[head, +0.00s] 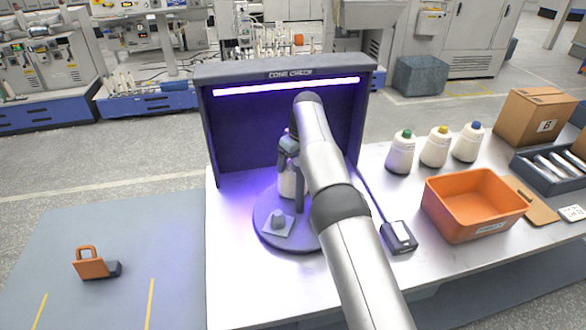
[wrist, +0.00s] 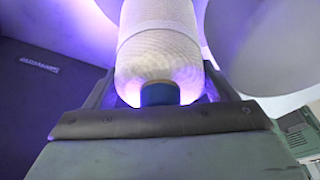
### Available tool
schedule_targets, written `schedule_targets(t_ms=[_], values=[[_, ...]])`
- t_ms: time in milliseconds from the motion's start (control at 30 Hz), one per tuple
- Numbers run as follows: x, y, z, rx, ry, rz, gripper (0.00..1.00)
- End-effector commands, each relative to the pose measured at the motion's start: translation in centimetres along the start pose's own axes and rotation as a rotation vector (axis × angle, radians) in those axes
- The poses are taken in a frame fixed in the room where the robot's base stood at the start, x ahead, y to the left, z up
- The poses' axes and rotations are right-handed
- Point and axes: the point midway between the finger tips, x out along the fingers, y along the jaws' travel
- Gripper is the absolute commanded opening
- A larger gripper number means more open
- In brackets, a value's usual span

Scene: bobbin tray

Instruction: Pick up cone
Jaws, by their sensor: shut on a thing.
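The white yarn cone (head: 287,185) stands in the check booth, mostly hidden behind my gripper and arm in the head view. In the wrist view the cone (wrist: 158,50) fills the top middle, with a blue tip (wrist: 160,94) pointing toward my palm. My gripper (head: 289,160) is shut on the cone near its upper part. In the wrist view the jaws of my gripper (wrist: 160,98) lie either side of the tip. The cone's base is hidden, so I cannot tell whether it touches the round plate (head: 263,237).
The booth (head: 228,135) has a lit purple bar. White cones with green (head: 401,153), yellow (head: 435,147) and blue (head: 468,142) tips stand right, behind an orange bin (head: 470,229). A pedal-like box (head: 399,237) lies nearer.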

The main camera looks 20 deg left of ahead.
Motion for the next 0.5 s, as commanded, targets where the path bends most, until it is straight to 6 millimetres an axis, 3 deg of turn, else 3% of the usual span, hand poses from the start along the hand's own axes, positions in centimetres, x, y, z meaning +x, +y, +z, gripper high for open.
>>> schedule_targets(t_ms=[267, 500], values=[[-1.4, 0.1, -0.4, -0.002, 0.003, 0.002, 0.28], [-4.9, 0.1, -1.4, -0.001, 0.004, 0.001, 0.28]])
